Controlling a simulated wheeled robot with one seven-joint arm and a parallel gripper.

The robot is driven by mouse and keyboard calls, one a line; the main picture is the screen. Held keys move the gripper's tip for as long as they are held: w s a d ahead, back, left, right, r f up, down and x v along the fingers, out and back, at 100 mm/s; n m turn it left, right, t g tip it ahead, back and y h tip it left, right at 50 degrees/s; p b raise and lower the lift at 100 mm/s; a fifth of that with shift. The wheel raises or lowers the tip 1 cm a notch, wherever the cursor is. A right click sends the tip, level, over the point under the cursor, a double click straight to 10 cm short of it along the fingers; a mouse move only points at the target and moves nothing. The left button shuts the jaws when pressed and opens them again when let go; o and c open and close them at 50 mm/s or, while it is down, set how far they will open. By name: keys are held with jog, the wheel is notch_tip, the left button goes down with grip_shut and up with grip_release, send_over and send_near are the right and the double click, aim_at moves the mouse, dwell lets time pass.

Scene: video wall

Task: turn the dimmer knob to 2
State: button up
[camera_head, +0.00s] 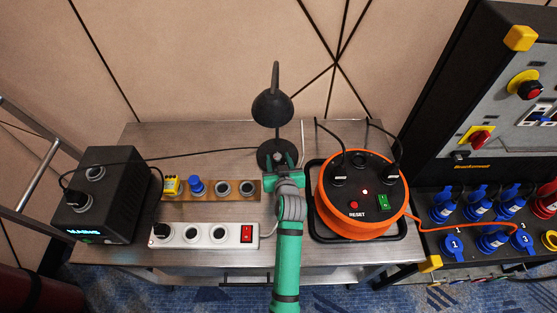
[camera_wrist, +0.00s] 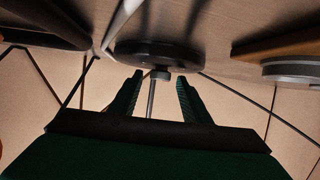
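The black desk lamp (camera_head: 272,108) stands at the back of the metal table, on a round dark base (camera_head: 264,153). In the wrist view the lamp base (camera_wrist: 158,52) is ahead of my gripper, with a small round grey knob (camera_wrist: 160,75) at its near side, which appears to be the dimmer knob. My gripper (camera_head: 284,163) is at the lamp base in the head view and hides part of it. In the wrist view its two fingers are apart, one on each side of the knob, with gaps showing. No number or pointer on the knob is readable.
Left of my arm are a wooden strip (camera_head: 240,199) with sockets and a white power strip (camera_head: 206,244). An orange cable reel (camera_head: 333,222) stands close on the right. A black box (camera_head: 126,190) is at the far left. A cable crosses behind the strip.

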aim_at(276, 156)
jog(key=c, duration=0.9)
